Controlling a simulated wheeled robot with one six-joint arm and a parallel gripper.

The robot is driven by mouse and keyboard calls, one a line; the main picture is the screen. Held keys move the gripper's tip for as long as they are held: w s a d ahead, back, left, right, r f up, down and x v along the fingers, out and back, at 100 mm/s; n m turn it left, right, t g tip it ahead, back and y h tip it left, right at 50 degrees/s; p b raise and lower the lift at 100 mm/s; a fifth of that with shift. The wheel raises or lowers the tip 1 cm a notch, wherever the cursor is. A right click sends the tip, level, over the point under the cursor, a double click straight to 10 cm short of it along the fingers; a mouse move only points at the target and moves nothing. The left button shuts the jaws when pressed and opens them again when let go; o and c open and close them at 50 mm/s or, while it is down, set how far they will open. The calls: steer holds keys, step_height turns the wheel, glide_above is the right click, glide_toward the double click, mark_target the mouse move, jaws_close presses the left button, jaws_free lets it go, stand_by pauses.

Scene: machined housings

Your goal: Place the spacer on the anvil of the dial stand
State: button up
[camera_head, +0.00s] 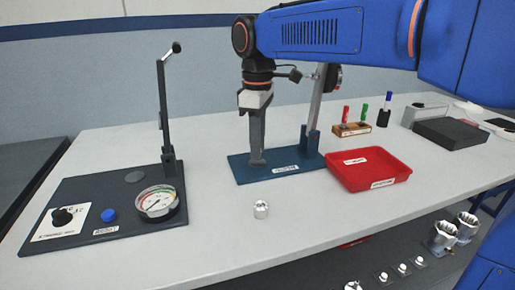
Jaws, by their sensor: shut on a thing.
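The dial stand has a teal base (240,169), a grey upright column (316,105) and a round dark dial (333,77) partly behind my arm. My gripper (257,160) points down over the left part of the base, with its fingertips low, close to the base. Its fingers are shut on what seems to be the spacer, mostly hidden between them. The anvil is not clearly seen; my gripper covers that area. I cannot tell whether the spacer touches the anvil.
A small silver cylindrical part (261,209) stands on the table in front. A dark panel (100,190) with gauge, knob and upright lever is at left. A red tray (368,170) sits right of the stand, markers in a wooden block (352,129) behind it. The front table middle is mostly clear.

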steer(key=shift+f, duration=0.65)
steer(key=o, duration=1)
steer(key=shift+f, duration=0.15)
step_height(320, 180, up, 12)
steer(key=shift+r, duration=0.15)
steer(key=shift+s, duration=0.1)
